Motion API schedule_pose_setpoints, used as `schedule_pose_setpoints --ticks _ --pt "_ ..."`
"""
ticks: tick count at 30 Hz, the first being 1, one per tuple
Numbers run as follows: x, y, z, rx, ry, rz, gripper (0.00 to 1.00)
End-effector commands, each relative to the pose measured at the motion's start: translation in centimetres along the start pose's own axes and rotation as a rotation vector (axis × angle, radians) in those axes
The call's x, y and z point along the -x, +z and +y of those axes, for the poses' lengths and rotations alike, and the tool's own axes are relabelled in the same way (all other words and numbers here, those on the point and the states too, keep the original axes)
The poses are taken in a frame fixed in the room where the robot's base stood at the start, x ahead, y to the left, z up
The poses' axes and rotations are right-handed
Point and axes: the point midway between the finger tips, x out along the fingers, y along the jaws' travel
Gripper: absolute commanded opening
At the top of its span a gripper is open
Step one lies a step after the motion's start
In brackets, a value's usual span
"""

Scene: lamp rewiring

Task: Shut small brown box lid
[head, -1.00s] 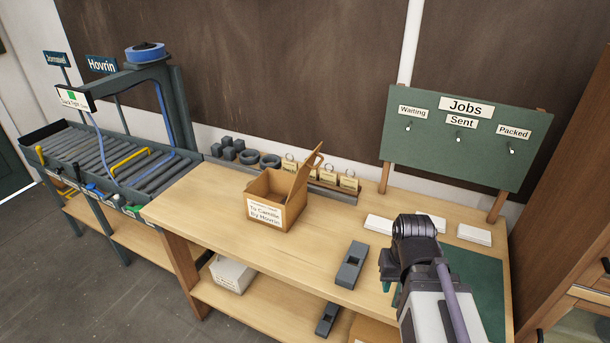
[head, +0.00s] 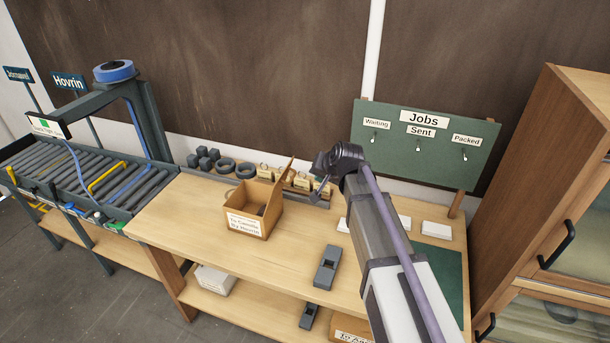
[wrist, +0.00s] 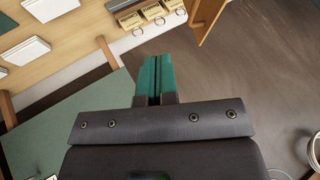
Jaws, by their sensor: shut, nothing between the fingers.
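The small brown box (head: 255,222) stands on the bench with a white label on its front. Its lid (head: 284,182) stands open, tilted up from the right side, and something dark lies inside the box. My gripper (head: 320,192) is shut and empty, just right of the raised lid and apart from it. In the wrist view my gripper (wrist: 155,72) shows its green fingertips pressed together. A brown panel that looks like the lid (wrist: 208,18) shows at the top right of that view.
Tags with rings (head: 300,180) and dark round parts (head: 226,166) line the bench's back edge. A grey block (head: 326,266) lies front right of the box. White cards (head: 436,229) lie below the Jobs board (head: 425,146). Bench surface left of the box is clear.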

Motion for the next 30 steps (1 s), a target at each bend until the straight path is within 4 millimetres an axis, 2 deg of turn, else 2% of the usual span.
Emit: schedule_pose_setpoints --ticks 15,16,18,21,30 --pt "-10.8 0.3 0.3 0.004 0.002 -0.003 0.0" --pt "-10.2 -0.1 -0.8 0.006 0.001 -0.003 0.0" --pt "-10.5 -0.2 -2.0 0.005 0.001 -0.003 0.0" --pt "-10.9 -0.2 -3.1 0.004 0.001 -0.003 0.0" --pt "-11.2 -0.1 -3.6 0.003 0.002 -0.002 0.0"
